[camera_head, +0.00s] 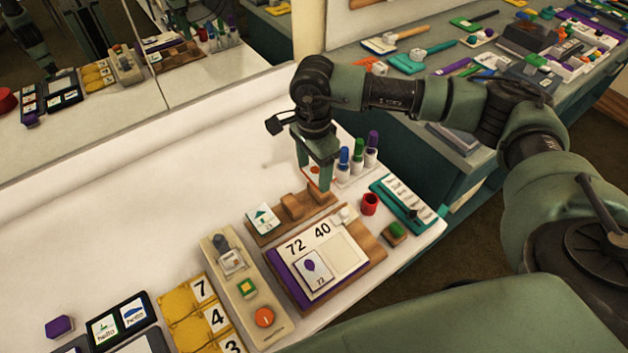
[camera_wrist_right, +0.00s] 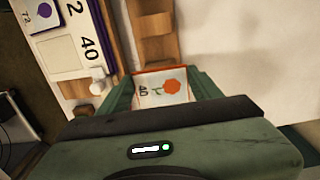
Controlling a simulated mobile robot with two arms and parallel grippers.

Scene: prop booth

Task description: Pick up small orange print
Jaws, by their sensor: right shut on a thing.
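The small orange print is a white card with an orange shape and the number 40. It shows in the right wrist view (camera_wrist_right: 158,90), held between the two fingers of my right gripper (camera_head: 318,180). In the head view, only a bit of its orange (camera_head: 314,170) shows between the green fingers, which point down above the wooden rack (camera_head: 268,232). I cannot tell whether the card still touches the rack. My left gripper is not in view.
A card with a green print (camera_head: 263,218) stands in the rack's left end. A purple-edged board marked 72 and 40 (camera_head: 298,262) lies in front.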

